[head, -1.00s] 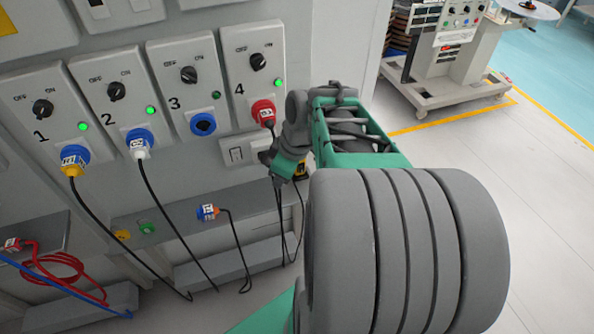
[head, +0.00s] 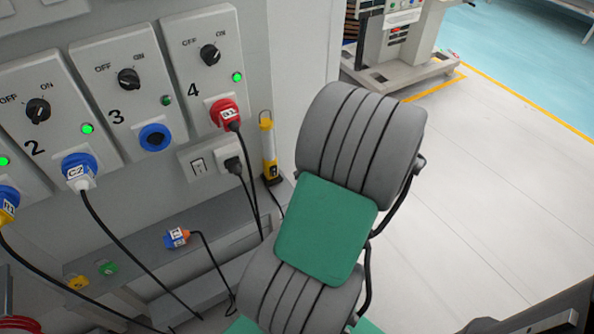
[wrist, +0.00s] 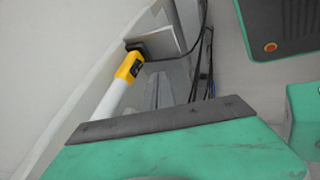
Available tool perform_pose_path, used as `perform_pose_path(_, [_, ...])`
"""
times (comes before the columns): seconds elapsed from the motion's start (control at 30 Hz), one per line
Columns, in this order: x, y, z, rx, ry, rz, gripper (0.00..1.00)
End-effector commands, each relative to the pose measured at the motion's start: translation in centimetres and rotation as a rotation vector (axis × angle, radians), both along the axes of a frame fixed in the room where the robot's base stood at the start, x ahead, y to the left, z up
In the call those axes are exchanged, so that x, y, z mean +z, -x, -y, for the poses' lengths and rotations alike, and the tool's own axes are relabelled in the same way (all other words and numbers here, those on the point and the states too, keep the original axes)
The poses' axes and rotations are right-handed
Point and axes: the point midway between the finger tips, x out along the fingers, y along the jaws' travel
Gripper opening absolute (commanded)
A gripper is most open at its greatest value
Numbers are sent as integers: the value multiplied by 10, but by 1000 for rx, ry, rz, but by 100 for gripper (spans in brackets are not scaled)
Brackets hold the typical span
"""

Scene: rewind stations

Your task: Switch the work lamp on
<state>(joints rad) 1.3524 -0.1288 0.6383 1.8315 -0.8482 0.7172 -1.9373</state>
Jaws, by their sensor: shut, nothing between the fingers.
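The work lamp (head: 268,150) stands upright on the ledge beside the wall panel, with a yellow body, a hook on top and a black foot. In the wrist view its yellow end (wrist: 129,68) and pale tube (wrist: 107,101) show just beyond my gripper (wrist: 152,121); I cannot tell whether it is lit. My gripper is shut and empty, apart from the lamp in that picture; in the head view it is not seen. A wall switch (head: 198,166) sits beside a socket with a black plug (head: 232,165).
Panel units with knobs, numbered 2 (head: 38,110), 3 (head: 129,79) and 4 (head: 210,55), line the wall. A red plug (head: 226,115) is in unit 4. Cables hang below, and a loose blue plug (head: 176,237) lies on the ledge.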

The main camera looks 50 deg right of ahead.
Motion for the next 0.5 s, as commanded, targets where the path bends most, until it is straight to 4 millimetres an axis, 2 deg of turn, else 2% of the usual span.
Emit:
perform_pose_path(0.03, [-11,-6,-4,4,-5,-1,0])
perform_pose_path(0.33, [-65,-40,-18,1,-3,-2,0])
perform_pose_path(0.5, [-66,-67,-9,1,0,-1,0])
